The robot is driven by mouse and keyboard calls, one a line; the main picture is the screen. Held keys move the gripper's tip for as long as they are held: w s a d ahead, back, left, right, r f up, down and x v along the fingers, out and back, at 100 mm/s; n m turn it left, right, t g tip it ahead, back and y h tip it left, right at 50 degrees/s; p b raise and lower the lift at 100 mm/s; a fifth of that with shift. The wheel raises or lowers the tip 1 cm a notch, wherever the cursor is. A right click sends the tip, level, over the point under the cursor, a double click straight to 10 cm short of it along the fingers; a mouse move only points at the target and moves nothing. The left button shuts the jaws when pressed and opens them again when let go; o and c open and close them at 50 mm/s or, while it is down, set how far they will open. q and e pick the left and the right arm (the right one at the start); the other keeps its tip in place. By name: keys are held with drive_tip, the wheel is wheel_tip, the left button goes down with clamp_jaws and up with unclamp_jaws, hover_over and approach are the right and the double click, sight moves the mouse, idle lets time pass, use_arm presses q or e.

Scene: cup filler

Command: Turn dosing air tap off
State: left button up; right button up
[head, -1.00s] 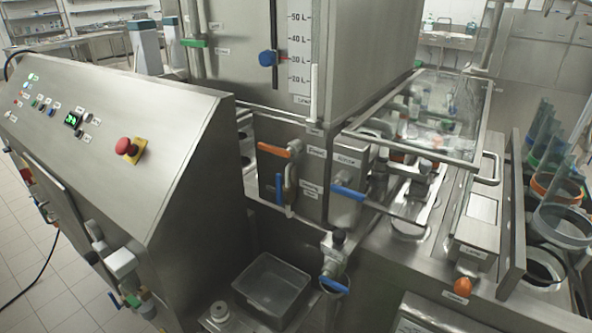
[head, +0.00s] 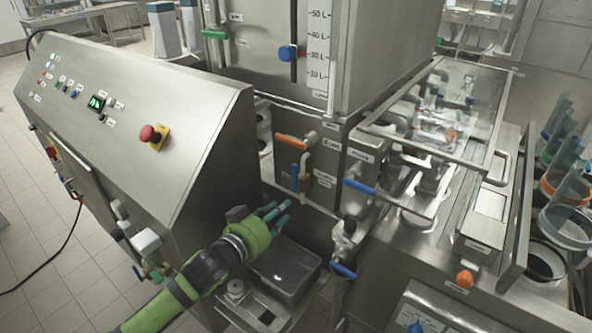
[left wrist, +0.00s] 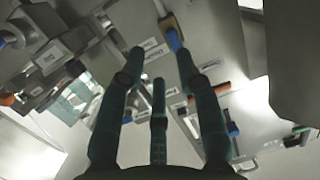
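Several lever taps show on the steel filler, and their labels are too small to read, so I cannot tell which is the dosing air tap. An orange lever (head: 291,141) lies roughly level, and a blue lever (head: 294,177) hangs upright below it. Another blue lever (head: 359,186) lies level to the right. A lower blue tap (head: 343,271) sits beside the tray. My left gripper (head: 278,212) is open and empty, below the upright blue lever and apart from it. In the left wrist view its fingers are spread, with a blue handle (left wrist: 173,40) beyond the tips. My right gripper is out of view.
A slanted control panel with a red emergency button (head: 150,134) stands left of my arm. A grey tray (head: 284,270) lies just below my left gripper. A glass cover (head: 440,110) and an orange knob (head: 464,278) are at the right.

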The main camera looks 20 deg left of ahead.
sight(295, 173)
use_arm(q)
drive_tip(key=shift+m+t+h, duration=0.4)
drive_tip(key=shift+t+h, duration=0.4)
drive_tip(key=shift+h, duration=0.1)
drive_tip(key=w+r, duration=0.2)
drive_tip(key=r, duration=0.1)
drive_tip(key=w+r, duration=0.1)
drive_tip(key=r, duration=0.1)
drive_tip(key=shift+w+a+r, duration=0.15)
drive_tip(key=shift+w+a, duration=0.1)
drive_tip(key=p+x, duration=0.2)
drive_tip(key=x, duration=0.4)
drive_tip(key=shift+c, duration=0.4)
clamp_jaws()
